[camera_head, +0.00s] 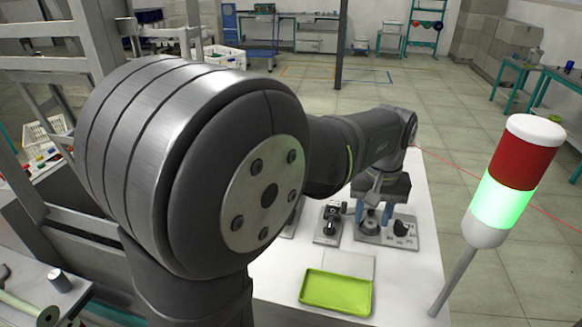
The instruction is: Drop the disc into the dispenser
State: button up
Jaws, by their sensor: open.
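My gripper (373,216) is at the far part of the white table, with its blue fingers apart and pointing down. The fingers stand over a grey fixture plate (380,239) that carries a round grey part (370,227) between them and a black knob-like part (401,228) to the right. I cannot tell whether the fingers touch anything. No disc can be clearly made out. I cannot tell which fixture is the dispenser.
A second small fixture (328,226) stands left of the gripper. A green tray (336,292) lies nearer on the white table (413,275) and looks empty. A lit red, green and white signal tower (512,185) rises at the right. My arm hides the table's left part.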

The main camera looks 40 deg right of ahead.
jog(key=shift+f, duration=0.1)
jog(key=c, duration=0.6)
jog(key=shift+r, duration=2.55)
jog(key=w+a+r+n, duration=0.1)
jog(key=w, duration=0.1)
jog(key=w+a+r+n, duration=0.1)
jog(key=w, duration=0.2)
jog(key=w+a+r, duration=0.1)
jog(key=w+a, duration=0.1)
jog(key=w, duration=0.1)
jog(key=shift+r+n, duration=0.1)
jog(key=shift+n, duration=0.3)
jog(key=w+a+r+n, duration=0.3)
jog(key=w+a, duration=0.3)
jog(key=w, duration=0.1)
jog(key=shift+w+a+f, duration=0.1)
jog(key=shift+f, duration=0.85)
jog(key=shift+w+a+f, duration=0.1)
jog(key=shift+f, duration=0.8)
